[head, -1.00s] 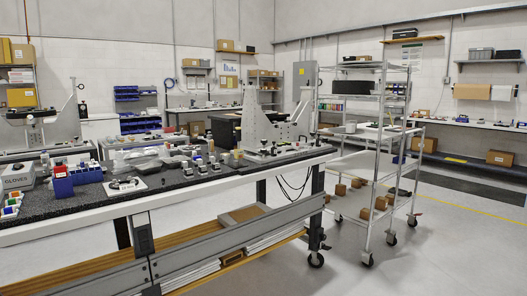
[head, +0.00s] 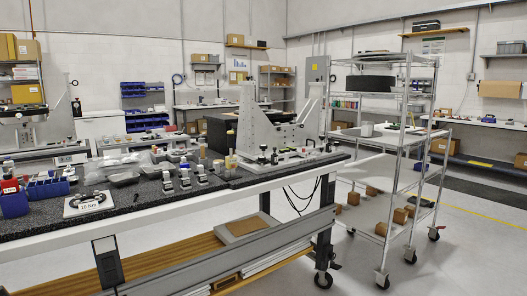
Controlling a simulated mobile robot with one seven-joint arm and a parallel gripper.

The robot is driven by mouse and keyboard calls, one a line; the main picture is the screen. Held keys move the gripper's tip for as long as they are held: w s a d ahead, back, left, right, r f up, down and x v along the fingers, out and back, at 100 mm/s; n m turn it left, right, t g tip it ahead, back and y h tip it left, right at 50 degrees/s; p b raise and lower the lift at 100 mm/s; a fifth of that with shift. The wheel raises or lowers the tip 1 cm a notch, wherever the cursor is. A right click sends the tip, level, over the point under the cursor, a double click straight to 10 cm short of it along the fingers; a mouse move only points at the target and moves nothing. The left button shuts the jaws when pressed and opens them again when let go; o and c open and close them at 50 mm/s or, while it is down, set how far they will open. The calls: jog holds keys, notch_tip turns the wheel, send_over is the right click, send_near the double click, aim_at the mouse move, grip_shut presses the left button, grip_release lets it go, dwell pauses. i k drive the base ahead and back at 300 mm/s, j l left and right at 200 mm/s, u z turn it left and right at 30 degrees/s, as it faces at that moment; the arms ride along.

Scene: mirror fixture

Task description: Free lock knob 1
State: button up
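A grey mirror fixture (head: 250,122) with an upright triangular bracket stands on a flat plate at the right end of the dark-topped workbench. Small dark knobs (head: 274,157) stand upright at the front of its plate. They are too small to read any number, so I cannot tell which is lock knob 1 or whether it is locked. My gripper and arm are not in view.
The workbench (head: 230,195) crosses the foreground, with small clamps (head: 185,179), a torque plate marked 10 Nm (head: 90,203) and blue bins (head: 47,187) on it. A wire cart (head: 405,160) stands to the right. Open floor (head: 470,260) lies at the lower right.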

aim_at(261, 159)
jog(key=i+l, duration=0.25)
jog(key=i, duration=0.3)
jog(key=i+l+u, duration=0.1)
jog(key=i+l, duration=0.2)
jog(key=i, duration=0.25)
